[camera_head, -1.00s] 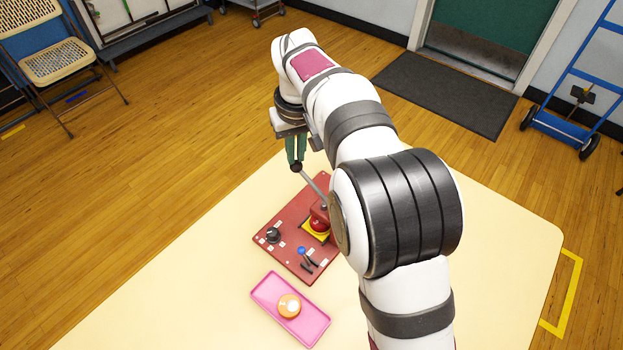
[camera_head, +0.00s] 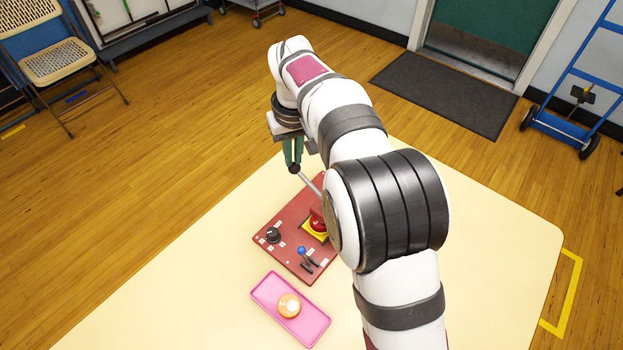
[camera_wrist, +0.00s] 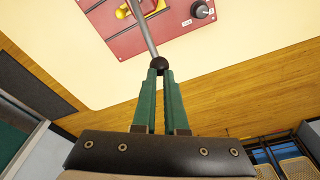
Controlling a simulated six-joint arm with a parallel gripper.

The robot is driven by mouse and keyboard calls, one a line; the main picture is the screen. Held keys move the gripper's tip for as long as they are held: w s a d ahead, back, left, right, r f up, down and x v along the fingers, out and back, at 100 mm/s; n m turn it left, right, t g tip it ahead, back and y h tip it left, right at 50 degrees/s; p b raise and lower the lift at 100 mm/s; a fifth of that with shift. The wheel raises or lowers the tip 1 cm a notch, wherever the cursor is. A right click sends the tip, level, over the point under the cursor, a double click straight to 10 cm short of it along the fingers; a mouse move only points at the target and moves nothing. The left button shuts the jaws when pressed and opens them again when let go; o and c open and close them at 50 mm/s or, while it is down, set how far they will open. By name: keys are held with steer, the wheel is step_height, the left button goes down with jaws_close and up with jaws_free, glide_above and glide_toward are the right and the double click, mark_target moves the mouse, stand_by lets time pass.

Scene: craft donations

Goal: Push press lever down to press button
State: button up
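A red control panel (camera_head: 286,226) lies on the table. It bears a grey metal press lever (camera_head: 310,183) with a black ball knob (camera_wrist: 159,63) at its far end. The lever runs from the knob, in the head view, down to a red press part and a red button (camera_head: 318,224) on a yellow base. My gripper (camera_head: 293,166) is at the knob; in the wrist view its green fingers (camera_wrist: 160,72) lie close together, a thin gap between them, with tips at the knob. They appear to touch it, not clearly around it. My arm hides the lever's right side.
The panel also bears a black dial (camera_head: 273,235) and a small blue-topped lever (camera_head: 302,251). A pink tray (camera_head: 268,291) with an orange-and-white round object (camera_head: 289,305) lies in front. The cream table (camera_head: 190,270) is bare left of the panel.

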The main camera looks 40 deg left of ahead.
steer(key=shift+a+f, duration=0.2)
steer(key=shift+f, duration=0.25)
stand_by(0.5)
steer(key=shift+a+f, duration=0.15)
steer(key=shift+f, duration=0.1)
steer(key=shift+a+f, duration=0.15)
steer(key=shift+f, duration=0.35)
steer(key=shift+a+f, duration=0.15)
steer(key=shift+f, duration=0.35)
stand_by(0.7)
steer(key=shift+f, duration=0.1)
stand_by(0.5)
steer(key=shift+r, duration=4.3)
